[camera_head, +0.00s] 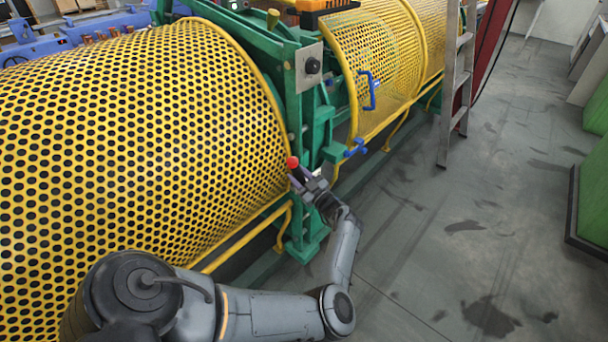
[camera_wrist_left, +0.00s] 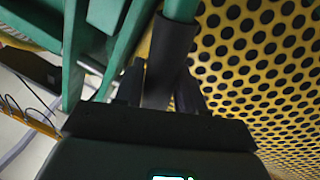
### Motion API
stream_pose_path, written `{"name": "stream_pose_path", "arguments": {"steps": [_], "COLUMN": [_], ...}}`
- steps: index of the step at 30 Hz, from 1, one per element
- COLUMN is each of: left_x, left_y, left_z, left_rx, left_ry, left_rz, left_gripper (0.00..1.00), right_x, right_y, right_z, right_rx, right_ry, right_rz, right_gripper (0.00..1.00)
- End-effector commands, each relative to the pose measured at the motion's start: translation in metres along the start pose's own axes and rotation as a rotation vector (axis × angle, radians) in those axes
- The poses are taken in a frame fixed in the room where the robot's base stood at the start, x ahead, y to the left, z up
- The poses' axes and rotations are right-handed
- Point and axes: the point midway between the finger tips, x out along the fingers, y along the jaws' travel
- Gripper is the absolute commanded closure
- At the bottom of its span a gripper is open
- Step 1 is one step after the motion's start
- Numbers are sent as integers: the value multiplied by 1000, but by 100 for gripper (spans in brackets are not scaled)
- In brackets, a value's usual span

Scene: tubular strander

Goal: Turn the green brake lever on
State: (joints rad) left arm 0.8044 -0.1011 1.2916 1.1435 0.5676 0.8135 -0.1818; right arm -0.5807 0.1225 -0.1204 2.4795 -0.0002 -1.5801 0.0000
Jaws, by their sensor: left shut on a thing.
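The green brake lever shows in the left wrist view as a green rod (camera_wrist_left: 182,9) with a dark sleeve (camera_wrist_left: 168,62) around its lower part. My left gripper (camera_head: 302,176) is at the green frame, beside the near yellow guard. In the left wrist view its dark fingers (camera_wrist_left: 165,90) are shut on the sleeve. A red knob (camera_head: 292,162) shows at the fingertips in the head view. The gripper hides most of the lever there. My right gripper is in neither view.
The perforated yellow guard (camera_head: 130,130) fills the left. The green frame (camera_head: 300,100) stands beside it, and blue handles (camera_head: 369,90) sit on the far guard. A ladder (camera_head: 458,80) leans further back. The grey floor (camera_head: 450,240) at right is clear.

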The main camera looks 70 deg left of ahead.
Motion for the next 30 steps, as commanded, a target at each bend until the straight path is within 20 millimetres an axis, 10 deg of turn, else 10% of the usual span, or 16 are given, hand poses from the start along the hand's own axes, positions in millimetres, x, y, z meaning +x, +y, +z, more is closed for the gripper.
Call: {"name": "stream_pose_path", "arguments": {"steps": [6,7,10,30], "left_x": [0,0,0,-41], "left_y": [-1,-1,-1,0], "left_z": [0,0,0,0], "left_rx": [-6,-6,-4,-1], "left_ry": [3,3,2,-4], "left_rz": [-3,-3,-3,0], "left_gripper": [100,60,44,43], "right_x": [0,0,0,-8], "right_y": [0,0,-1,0], "right_z": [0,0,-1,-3], "right_rx": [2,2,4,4], "right_ry": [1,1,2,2], "right_rz": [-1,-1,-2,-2], "right_gripper": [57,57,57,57]}}
